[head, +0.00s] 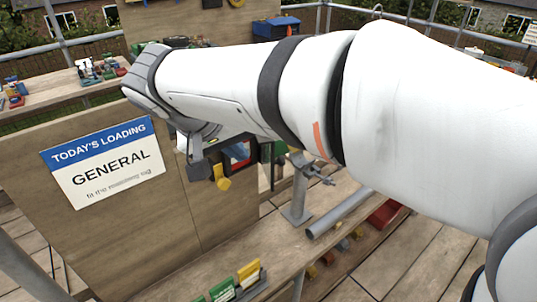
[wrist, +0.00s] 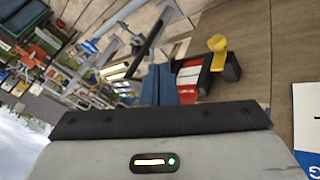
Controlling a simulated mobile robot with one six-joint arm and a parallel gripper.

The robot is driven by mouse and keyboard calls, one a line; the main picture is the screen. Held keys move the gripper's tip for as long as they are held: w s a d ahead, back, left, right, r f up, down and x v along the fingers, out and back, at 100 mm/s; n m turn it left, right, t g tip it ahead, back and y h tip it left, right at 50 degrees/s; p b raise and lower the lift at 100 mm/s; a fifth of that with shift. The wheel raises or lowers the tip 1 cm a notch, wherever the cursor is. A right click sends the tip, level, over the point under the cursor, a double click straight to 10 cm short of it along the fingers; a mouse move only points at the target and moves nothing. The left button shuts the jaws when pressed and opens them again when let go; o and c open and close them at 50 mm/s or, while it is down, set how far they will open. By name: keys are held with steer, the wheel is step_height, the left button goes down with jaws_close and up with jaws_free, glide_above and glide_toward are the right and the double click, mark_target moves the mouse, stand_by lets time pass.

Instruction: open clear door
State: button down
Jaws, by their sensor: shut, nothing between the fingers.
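A dark-framed box (head: 240,154) with red and blue inside is on the wooden panel, partly hidden behind my arm. It also shows in the wrist view as a dark and red shape (wrist: 190,78). I cannot make out the clear pane or whether the door is ajar. My gripper (head: 198,168) is shut and empty, pointing down just left of the box.
A blue and white sign (head: 104,163) reading "TODAY'S LOADING GENERAL" hangs left on the panel. A bench (head: 185,283) with small coloured items runs below. A blue bin (head: 275,29) stands behind.

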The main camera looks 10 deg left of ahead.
steer(key=s+a, duration=0.1)
steer(key=a, duration=0.2)
steer(key=p, duration=0.3)
glide_toward(269, 170)
step_height(269, 170, down, 3)
steer(key=w, duration=0.2)
steer(key=shift+d+f+t, duration=0.35)
steer(key=shift+d+t, duration=0.05)
steer(key=shift+d, duration=0.15)
steer(key=shift+s, duration=0.1)
